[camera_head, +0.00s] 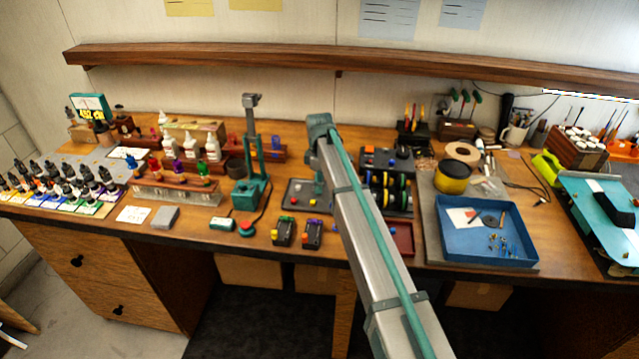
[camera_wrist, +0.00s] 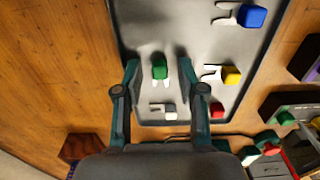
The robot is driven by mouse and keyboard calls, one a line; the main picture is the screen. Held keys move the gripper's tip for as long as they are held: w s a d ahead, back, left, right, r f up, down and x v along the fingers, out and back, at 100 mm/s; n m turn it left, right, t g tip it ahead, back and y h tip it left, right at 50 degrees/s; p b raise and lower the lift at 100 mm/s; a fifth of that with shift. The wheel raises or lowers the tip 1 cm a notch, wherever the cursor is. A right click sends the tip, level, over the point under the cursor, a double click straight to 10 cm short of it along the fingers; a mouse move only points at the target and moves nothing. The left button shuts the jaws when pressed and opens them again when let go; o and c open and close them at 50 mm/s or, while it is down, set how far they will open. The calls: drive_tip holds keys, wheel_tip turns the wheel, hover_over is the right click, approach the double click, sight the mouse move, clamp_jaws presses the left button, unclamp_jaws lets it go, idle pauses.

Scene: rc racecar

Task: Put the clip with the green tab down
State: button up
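In the wrist view, the clip with the green tab (camera_wrist: 159,71) lies on the grey tray (camera_wrist: 200,60), its pale prongs close by the tab. My gripper (camera_wrist: 158,66) is open, with one finger on each side of the green tab and a visible gap on both sides. Whether the fingertips touch the tray cannot be told. In the head view, the tray (camera_head: 298,187) is partly hidden behind my arm, and the green clip cannot be made out.
Other clips on the tray have blue (camera_wrist: 252,16), yellow (camera_wrist: 231,75), red (camera_wrist: 217,110) and white (camera_wrist: 170,112) tabs. A teal stand (camera_head: 250,190) is left of the tray. Two dark boxes (camera_head: 284,232) (camera_head: 312,234) sit in front. A blue tray (camera_head: 455,247) lies to the right.

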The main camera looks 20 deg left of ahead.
drive_tip(key=shift+r, duration=0.15)
wheel_tip(320, 180, up, 12)
drive_tip(key=b, duration=0.2)
drive_tip(key=shift+b, duration=0.4)
